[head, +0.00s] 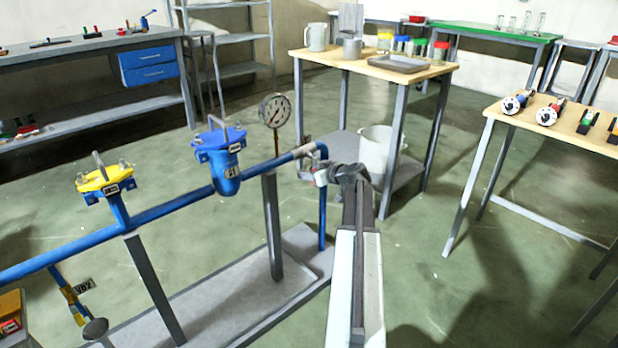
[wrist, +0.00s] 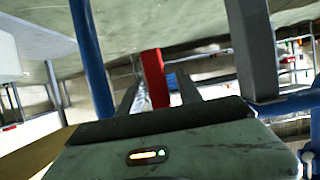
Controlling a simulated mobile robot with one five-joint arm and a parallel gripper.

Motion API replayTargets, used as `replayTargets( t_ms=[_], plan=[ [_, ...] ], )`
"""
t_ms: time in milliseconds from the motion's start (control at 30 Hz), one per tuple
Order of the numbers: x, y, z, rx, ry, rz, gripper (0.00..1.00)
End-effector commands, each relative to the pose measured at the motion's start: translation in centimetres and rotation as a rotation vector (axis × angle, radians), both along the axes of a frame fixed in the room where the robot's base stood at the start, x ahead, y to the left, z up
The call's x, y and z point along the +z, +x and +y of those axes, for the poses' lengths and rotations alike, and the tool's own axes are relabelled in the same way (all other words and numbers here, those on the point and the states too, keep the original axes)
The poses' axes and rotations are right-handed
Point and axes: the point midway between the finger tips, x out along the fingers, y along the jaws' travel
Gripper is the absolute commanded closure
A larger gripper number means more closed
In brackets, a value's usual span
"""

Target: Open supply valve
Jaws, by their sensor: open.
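In the head view my gripper (head: 327,173) is at the right end of the blue pipe line, close to where the pipe bends down. In the wrist view its two dark fingers (wrist: 158,92) stand apart. A red bar (wrist: 154,78), which looks like a valve handle, shows between the fingers. I cannot tell whether it is inside the jaws or just beyond them; no grip on it shows. In the head view the valve at the pipe end is mostly hidden by my gripper. A small dark tag (head: 304,139) sits above the pipe there.
The blue downpipe (head: 322,215) and a grey post (head: 272,225) stand close to my gripper. A pressure gauge (head: 274,110), a blue-capped filter (head: 219,150) and a yellow-capped one (head: 106,183) line the pipe. A wooden-topped table (head: 432,71) stands behind.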

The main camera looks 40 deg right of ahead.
Motion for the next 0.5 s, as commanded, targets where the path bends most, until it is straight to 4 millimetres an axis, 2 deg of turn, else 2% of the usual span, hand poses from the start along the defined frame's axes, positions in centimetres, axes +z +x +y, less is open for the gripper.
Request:
replayTargets(
  t_ms=[133,167,200,300,500],
  plan=[
    [0.08,-0.08,0.0,-0.001,0.0,0.0,0.58],
    [0.08,-0.08,0.0,-0.001,0.0,0.0,0.64],
    [0.08,-0.09,0.0,-0.001,0.0,0.0,0.75],
    [0.08,-0.11,-0.01,0.0,0.0,0.0,1.0],
    [0.08,-0.13,-0.03,0.0,0.001,0.0,1.0]
  ],
)
